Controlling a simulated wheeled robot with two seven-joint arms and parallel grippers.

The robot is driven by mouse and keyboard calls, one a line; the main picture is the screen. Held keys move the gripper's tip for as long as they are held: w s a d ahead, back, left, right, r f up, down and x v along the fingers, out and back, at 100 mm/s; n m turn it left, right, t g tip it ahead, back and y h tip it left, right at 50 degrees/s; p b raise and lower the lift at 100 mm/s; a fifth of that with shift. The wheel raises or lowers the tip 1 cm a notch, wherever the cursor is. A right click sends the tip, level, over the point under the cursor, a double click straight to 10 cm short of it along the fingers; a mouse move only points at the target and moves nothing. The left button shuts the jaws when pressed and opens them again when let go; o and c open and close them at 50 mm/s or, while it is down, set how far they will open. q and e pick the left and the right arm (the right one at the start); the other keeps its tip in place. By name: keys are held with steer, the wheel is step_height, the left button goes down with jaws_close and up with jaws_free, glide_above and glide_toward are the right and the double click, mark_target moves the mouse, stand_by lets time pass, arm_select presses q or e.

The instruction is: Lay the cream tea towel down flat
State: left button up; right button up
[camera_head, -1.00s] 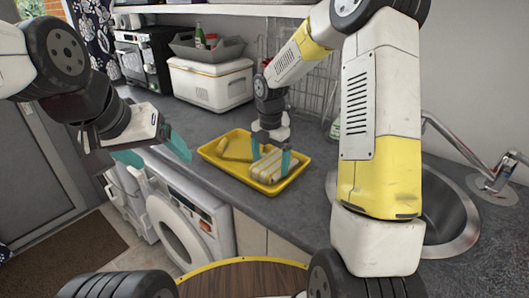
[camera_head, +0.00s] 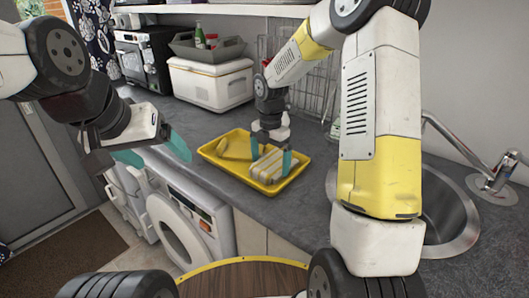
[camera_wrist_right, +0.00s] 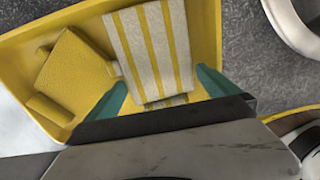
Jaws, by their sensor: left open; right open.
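The cream tea towel (camera_head: 270,165) with yellow stripes lies folded in the right part of a yellow tray (camera_head: 262,188) on the counter. In the right wrist view the towel (camera_wrist_right: 152,45) shows a lower fold near the gripper. My right gripper (camera_head: 271,158) is open and points down at the towel, with one teal finger on each side of it. Whether the fingers touch the towel is unclear. My left gripper (camera_head: 154,154) is open and empty, in front of the counter edge and above the washing machine.
A yellow folded item (camera_head: 234,149) lies in the tray left of the towel. A white cooler box (camera_head: 211,85) and a wire rack (camera_head: 315,85) stand behind. The sink (camera_head: 450,215) and tap (camera_head: 493,180) are at right. A washing machine (camera_head: 190,215) stands below. Counter left of the tray is clear.

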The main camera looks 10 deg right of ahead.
step_height(320, 180, up, 7)
steer(key=shift+f, duration=0.2)
steer(key=shift+r, duration=0.6)
